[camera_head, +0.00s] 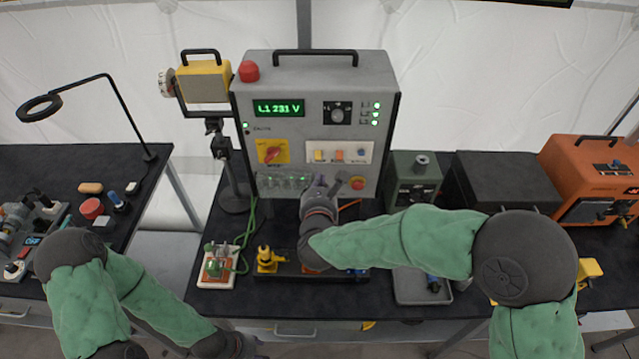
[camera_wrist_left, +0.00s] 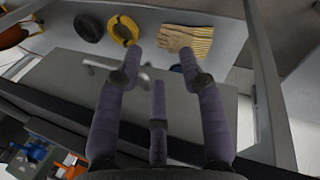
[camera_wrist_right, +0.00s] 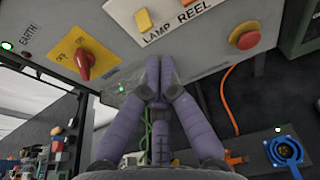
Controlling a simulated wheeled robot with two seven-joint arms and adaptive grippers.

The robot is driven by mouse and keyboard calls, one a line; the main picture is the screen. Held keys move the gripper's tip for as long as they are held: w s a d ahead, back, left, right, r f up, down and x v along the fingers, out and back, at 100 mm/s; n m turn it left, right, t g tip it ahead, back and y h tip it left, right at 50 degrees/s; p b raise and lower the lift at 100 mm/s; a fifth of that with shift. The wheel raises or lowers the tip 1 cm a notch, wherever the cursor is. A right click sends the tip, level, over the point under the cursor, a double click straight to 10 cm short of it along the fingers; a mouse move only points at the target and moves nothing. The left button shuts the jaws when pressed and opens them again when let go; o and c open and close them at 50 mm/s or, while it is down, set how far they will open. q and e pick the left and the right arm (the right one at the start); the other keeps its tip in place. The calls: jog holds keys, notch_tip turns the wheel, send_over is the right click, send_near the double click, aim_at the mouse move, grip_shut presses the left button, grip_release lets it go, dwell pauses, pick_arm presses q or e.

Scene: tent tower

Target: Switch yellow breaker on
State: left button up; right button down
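The yellow breaker (camera_head: 319,156) is a small yellow switch at the left of a white strip on the grey power box (camera_head: 262,90). It also shows in the right wrist view (camera_wrist_right: 143,20), above the label LAMP. Whether it is up or down I cannot tell. My right gripper (camera_head: 320,181) is in front of the box, below the strip. In the right wrist view its purple fingers (camera_wrist_right: 160,72) are together and empty, apart from the breaker. My left gripper (camera_wrist_left: 160,62) has its fingers spread and empty, low over a grey surface; the head view does not clearly show it.
An orange switch (camera_head: 339,156) and a blue one (camera_head: 361,152) sit right of the yellow breaker. A red rotary knob (camera_wrist_right: 84,63) on a yellow plate is left below, a red button (camera_wrist_right: 244,34) right. A yellow plug (camera_head: 267,258) stands at the front.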

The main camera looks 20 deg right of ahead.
aim_at(318, 155)
jog(key=x, duration=0.6)
jog(key=shift+w+d, duration=0.15)
jog(key=shift+w, duration=0.2)
jog(key=shift+s+r+g+p, duration=0.15)
jog(key=shift+g+p, duration=0.15)
jog(key=shift+p, duration=0.35)
jog(key=shift+p, duration=0.3)
jog(key=g+p, duration=0.2)
jog(key=p, duration=0.2)
jog(key=r+g+y+p, duration=0.1)
jog(key=g+p, duration=0.1)
jog(key=p, duration=0.3)
jog(key=r+g+p, duration=0.1)
jog(key=g+p, duration=0.1)
jog(key=p, duration=0.2)
jog(key=shift+s+y+p, duration=0.3)
jog(key=shift+y+p, duration=0.1)
jog(key=shift+r, duration=0.15)
